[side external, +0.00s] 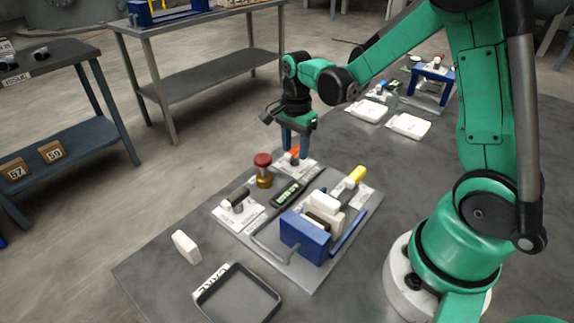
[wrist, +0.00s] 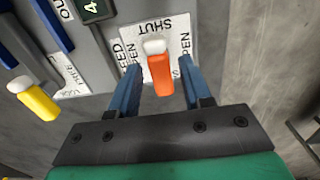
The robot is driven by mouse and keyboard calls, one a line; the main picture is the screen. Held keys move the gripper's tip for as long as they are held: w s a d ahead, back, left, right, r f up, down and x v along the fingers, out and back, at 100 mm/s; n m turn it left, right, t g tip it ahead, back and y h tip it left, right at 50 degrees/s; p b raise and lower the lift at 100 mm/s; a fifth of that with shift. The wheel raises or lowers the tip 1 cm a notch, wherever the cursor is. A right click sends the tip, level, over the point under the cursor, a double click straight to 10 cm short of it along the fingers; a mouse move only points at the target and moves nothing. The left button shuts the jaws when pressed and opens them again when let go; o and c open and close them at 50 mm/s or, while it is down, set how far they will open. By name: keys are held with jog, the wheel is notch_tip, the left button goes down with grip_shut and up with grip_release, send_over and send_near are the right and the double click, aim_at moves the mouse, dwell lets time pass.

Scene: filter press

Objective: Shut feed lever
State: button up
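The feed lever (wrist: 160,74) has an orange grip and a white end on a white plate (wrist: 128,36) marked FEED, SHUT and OPEN. In the wrist view its white end lies on the SHUT side and its orange grip points toward my gripper's base. My gripper (wrist: 158,80) is open, with one blue finger on each side of the orange grip and gaps between. In the side view the orange lever (side external: 294,153) is partly hidden by my gripper (side external: 296,148), which points down over it. I cannot tell whether a finger touches it.
A yellow lever (side external: 356,175), a red-topped brass fitting (side external: 263,170), a green display (side external: 287,193) and a blue-and-white press (side external: 305,238) share the grey base. A black-handled lever (side external: 237,200) stands at left. A dark tray (side external: 238,296) and white block (side external: 186,246) lie in front.

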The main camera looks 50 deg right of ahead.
aim_at(295, 150)
jog(key=shift+o, duration=0.2)
jog(key=shift+r, duration=2.8)
jog(key=shift+a+r, duration=0.1)
jog(key=shift+a, duration=0.05)
jog(key=s+a+r+n+t, duration=0.4)
jog(key=s+a+n+t, duration=0.2)
jog(key=n, duration=1.2)
jog(key=shift+s+a+t, duration=0.25)
jog(key=shift+a+t, duration=0.35)
jog(key=shift+a, duration=0.25)
jog(key=shift+o, duration=0.2)
